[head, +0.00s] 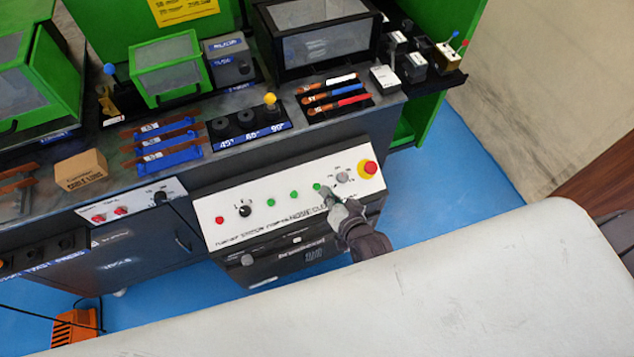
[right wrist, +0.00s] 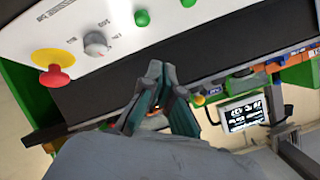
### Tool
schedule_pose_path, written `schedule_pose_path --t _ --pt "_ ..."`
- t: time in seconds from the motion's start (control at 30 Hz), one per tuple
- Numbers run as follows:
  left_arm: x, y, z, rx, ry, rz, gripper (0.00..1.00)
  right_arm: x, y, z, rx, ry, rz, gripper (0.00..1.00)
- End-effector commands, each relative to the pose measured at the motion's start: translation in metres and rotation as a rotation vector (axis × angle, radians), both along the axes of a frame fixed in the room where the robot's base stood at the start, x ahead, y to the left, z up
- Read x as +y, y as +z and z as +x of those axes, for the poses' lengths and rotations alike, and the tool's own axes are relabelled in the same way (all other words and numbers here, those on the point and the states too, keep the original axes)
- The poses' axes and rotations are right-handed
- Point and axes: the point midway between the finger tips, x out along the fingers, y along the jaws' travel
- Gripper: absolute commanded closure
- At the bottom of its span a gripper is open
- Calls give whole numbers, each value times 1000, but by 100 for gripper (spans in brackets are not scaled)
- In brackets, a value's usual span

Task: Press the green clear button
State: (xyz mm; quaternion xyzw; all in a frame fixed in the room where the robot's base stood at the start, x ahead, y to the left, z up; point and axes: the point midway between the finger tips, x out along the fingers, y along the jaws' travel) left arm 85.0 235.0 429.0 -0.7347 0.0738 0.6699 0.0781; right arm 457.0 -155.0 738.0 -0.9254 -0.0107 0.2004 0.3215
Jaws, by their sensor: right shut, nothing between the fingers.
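The white control panel (head: 230,205) on the front of the machine carries a row of three green buttons: a left one (head: 270,202), a middle one (head: 294,195) and a right one (head: 317,187). Their labels are too small to read, so I cannot tell which is the clear button. My right gripper (head: 327,191) is shut and empty, its tips close beside the right green button. In the right wrist view my right gripper (right wrist: 157,72) points toward the panel, and a green button (right wrist: 142,17) shows above the tips, apart from them in the picture. I cannot tell whether they touch the panel. My left gripper is out of view.
A grey knob (head: 343,177) and a red-and-yellow emergency stop (head: 369,168) sit right of the green buttons. A black knob (head: 245,211) and a red button (head: 219,220) sit to their left. Tools and bins crowd the bench above.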

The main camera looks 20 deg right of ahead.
Motion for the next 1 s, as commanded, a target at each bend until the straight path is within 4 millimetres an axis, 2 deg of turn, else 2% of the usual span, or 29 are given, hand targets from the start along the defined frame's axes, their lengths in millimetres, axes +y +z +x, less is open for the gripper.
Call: schedule_pose_path --t 0.03,0.2,0.57,0.77,1.0 --pt "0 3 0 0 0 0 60 0 13 4 -21 -7 16 100" --pt "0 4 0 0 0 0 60 0 31 10 -55 -21 46 100" --pt "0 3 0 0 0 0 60 0 31 11 -57 -21 48 100" --pt "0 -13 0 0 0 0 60 0 17 16 -58 -22 48 100" --pt "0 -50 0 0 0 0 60 1 -15 31 -60 -21 47 100"
